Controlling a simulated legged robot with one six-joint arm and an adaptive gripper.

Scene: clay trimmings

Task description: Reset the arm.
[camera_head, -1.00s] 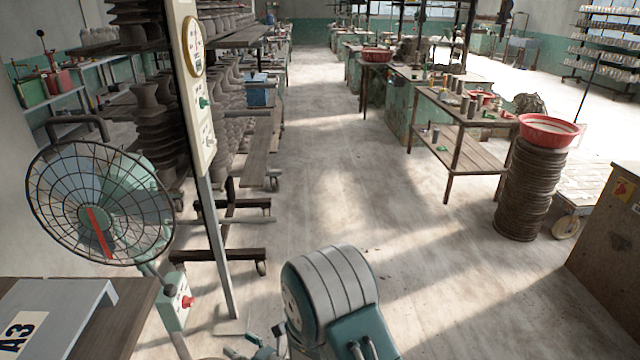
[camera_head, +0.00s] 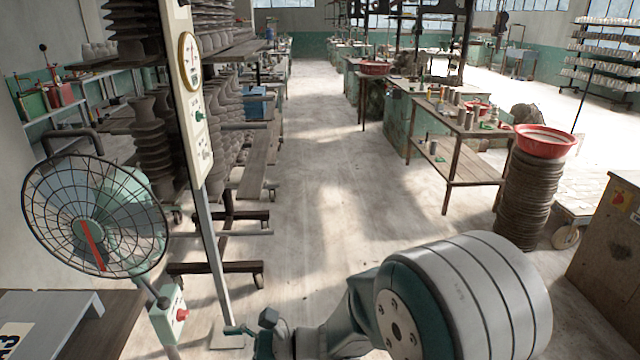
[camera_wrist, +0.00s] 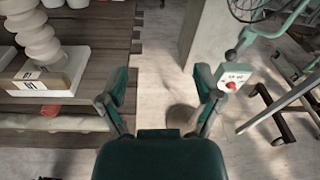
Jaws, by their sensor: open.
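My arm shows large at the bottom of the head view, its grey and green links reaching left. In the wrist view my gripper (camera_wrist: 160,98) has its two green fingers spread wide apart. Nothing is between the fingers, only pale floor beyond them. In the head view the arm's far end is low near the bottom centre, and I cannot make out the fingertips there clearly.
A caged fan (camera_head: 96,217) stands at the left, with a red-buttoned control box (camera_head: 168,318) below. A red basin (camera_head: 545,141) tops a stack at right. The central aisle is clear.

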